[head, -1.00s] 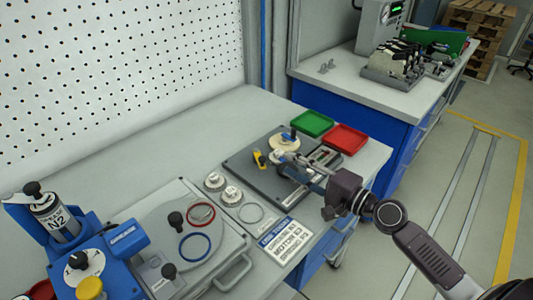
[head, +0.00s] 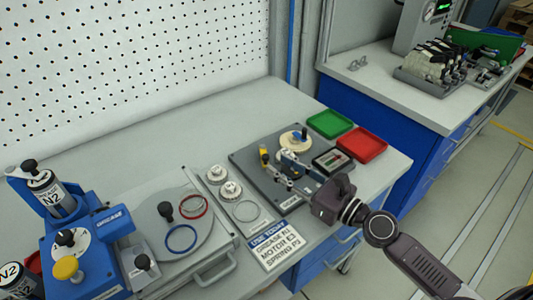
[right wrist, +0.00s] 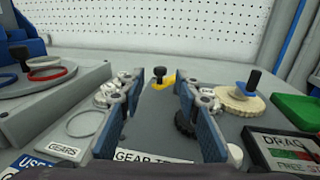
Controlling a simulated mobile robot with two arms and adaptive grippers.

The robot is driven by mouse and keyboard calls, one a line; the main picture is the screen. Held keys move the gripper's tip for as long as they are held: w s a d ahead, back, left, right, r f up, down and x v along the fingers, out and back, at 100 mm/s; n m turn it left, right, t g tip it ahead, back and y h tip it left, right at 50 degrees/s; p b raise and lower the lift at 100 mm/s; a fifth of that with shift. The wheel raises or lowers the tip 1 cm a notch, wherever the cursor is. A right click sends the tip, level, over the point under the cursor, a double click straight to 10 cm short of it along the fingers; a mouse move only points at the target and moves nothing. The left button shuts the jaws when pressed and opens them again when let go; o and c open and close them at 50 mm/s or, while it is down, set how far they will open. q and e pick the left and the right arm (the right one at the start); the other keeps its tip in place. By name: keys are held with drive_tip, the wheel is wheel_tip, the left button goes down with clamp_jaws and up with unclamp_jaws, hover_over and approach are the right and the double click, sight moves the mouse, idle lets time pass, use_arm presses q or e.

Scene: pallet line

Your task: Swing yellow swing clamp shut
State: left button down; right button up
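The yellow swing clamp (head: 264,155) is on the dark grey gear test plate (head: 244,158), left of a cream gear (head: 293,140). In the right wrist view the clamp (right wrist: 164,83) shows as a yellow arm with a black knob, beyond and between my fingertips. Its exact swing angle is hard to tell. My right gripper (head: 284,168) reaches in from the right over the plate. In the right wrist view the gripper (right wrist: 160,100) is open and empty, its two blue fingers wide apart. My left gripper is not in view.
Green (head: 329,124) and red (head: 361,145) trays stand behind and right of the plate. The gear tray (head: 247,222) with metal gears and a ring lies to the left. A blue grease machine (head: 105,236) stands further left. The bench top behind is clear.

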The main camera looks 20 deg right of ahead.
sight(268, 158)
drive_tip(key=p+x, duration=0.1)
drive_tip(key=x, duration=0.4)
drive_tip(key=shift+d+r, duration=0.1)
drive_tip(key=shift+w+a+p, duration=0.4)
drive_tip(key=shift+w, duration=0.2)
clamp_jaws()
